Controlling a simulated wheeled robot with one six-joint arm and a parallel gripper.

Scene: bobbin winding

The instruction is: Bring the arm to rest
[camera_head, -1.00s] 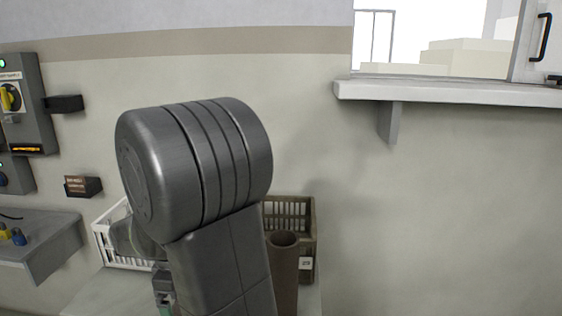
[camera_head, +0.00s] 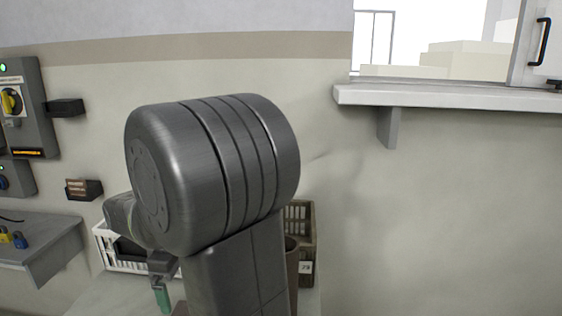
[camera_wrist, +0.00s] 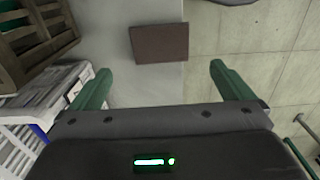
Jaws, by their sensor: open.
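My gripper (camera_wrist: 161,90) shows in the wrist view with its two green fingers spread apart and nothing between them. It is above the edge of a pale grey table top (camera_wrist: 150,85), with the tiled floor to the right. In the head view my dark grey arm fills the middle, and part of the gripper (camera_head: 160,295) shows low at left, green-tipped, over the table. The arm hides much of what stands behind it.
A white basket (camera_head: 108,250) and a brown crate (camera_head: 308,262) stand on the table. A brown flat-topped thing (camera_wrist: 159,44) is ahead of the fingers. A wall shelf (camera_head: 450,96) is at right. A grey control box (camera_head: 28,125) and a ledge with padlocks (camera_head: 45,252) are at left.

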